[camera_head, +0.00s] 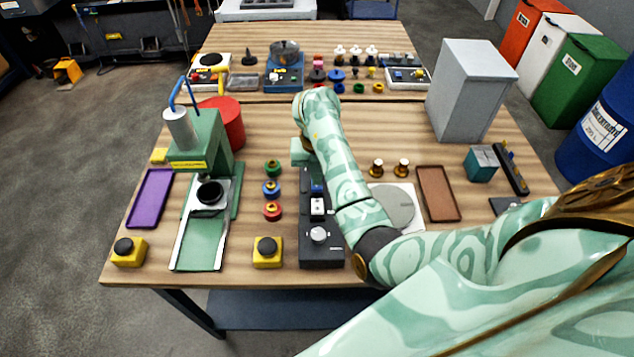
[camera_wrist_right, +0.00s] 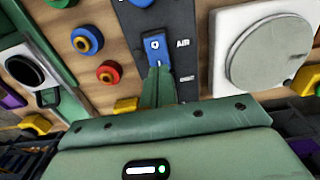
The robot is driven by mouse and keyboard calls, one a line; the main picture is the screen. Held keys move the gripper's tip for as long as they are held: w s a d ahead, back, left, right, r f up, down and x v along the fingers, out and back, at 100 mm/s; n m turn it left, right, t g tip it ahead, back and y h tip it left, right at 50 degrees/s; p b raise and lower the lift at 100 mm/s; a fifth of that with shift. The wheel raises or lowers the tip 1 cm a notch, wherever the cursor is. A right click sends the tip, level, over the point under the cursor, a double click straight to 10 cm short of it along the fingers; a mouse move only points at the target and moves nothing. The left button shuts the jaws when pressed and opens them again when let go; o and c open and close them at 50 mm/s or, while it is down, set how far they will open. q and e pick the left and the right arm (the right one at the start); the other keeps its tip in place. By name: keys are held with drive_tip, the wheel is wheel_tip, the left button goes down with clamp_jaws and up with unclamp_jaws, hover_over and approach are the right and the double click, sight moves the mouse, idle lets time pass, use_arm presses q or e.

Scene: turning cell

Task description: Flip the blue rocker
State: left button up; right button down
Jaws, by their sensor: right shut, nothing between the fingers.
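The blue rocker (camera_wrist_right: 154,46) sits on a dark control panel (camera_wrist_right: 190,62) beside a label that reads "AIR". My right gripper (camera_wrist_right: 158,72) is shut and empty, with its fingertips at the lower edge of the rocker in the wrist view. I cannot tell whether they touch it. My left gripper is out of view.
Left of the panel stand several coloured rings, such as a red one (camera_head: 272,210), and a yellow button box (camera_head: 267,251). A green press (camera_head: 205,140) stands further left. A white plate with a grey disc (camera_head: 393,207) lies right of the panel, beside a brown tray (camera_head: 437,193).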

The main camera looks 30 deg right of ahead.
drive_tip(key=shift+f+b, duration=0.65)
drive_tip(key=shift+f, duration=0.2)
idle(0.3)
wheel_tip(320, 180, up, 7)
drive_tip(key=p, duration=0.7)
drive_tip(key=shift+r, duration=0.15)
